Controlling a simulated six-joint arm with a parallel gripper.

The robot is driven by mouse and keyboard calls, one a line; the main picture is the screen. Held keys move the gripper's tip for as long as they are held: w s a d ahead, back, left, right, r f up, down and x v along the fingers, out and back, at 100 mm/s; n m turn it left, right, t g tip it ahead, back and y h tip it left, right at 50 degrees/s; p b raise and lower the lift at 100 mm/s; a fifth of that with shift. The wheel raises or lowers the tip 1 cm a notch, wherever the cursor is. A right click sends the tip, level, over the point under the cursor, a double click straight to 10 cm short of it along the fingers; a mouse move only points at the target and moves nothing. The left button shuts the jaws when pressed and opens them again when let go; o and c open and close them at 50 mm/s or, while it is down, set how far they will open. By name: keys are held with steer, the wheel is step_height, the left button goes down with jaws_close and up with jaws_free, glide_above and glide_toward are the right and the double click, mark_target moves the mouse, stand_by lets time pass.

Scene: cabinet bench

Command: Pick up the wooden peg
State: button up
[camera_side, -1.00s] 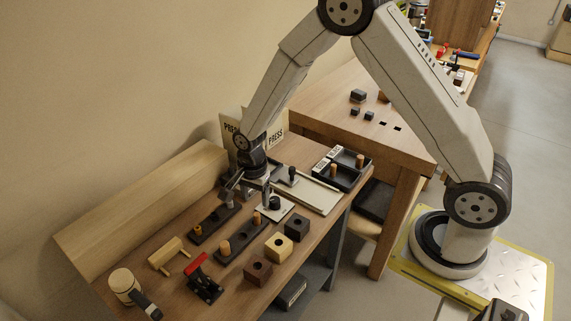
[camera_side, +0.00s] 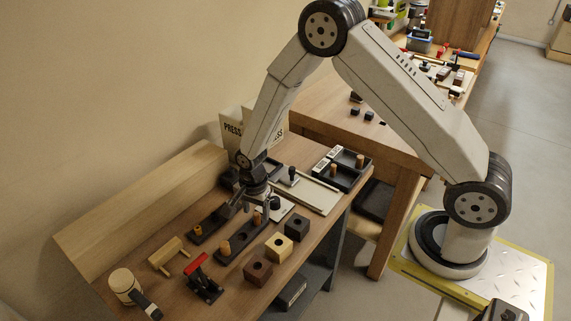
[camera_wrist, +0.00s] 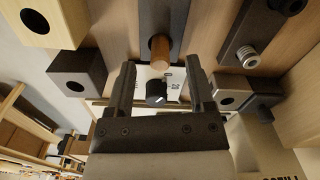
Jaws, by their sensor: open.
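A round wooden peg (camera_wrist: 160,48) stands in a dark strip-shaped holder (camera_wrist: 158,15) in the wrist view. It lies beyond and between the two fingertips of my gripper (camera_wrist: 160,72), with clear space on both sides. My gripper is open and empty. In the side view, my gripper (camera_side: 255,208) hangs low over the far end of the dark holder (camera_side: 235,243). A wooden peg (camera_side: 257,218) shows right by the fingers there. I cannot tell whether the fingers touch anything.
A second dark holder (camera_side: 215,221) lies to the left. Cubes with holes, black (camera_side: 297,227), yellow (camera_side: 279,246) and brown (camera_side: 258,270), line the right. A red-handled clamp (camera_side: 204,282) and mallet (camera_side: 126,286) are nearer. A black knob (camera_wrist: 156,92) stands on a white panel.

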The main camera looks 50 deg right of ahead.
mark_target(257, 220)
steer(key=shift+f, duration=1.25)
jaws_close()
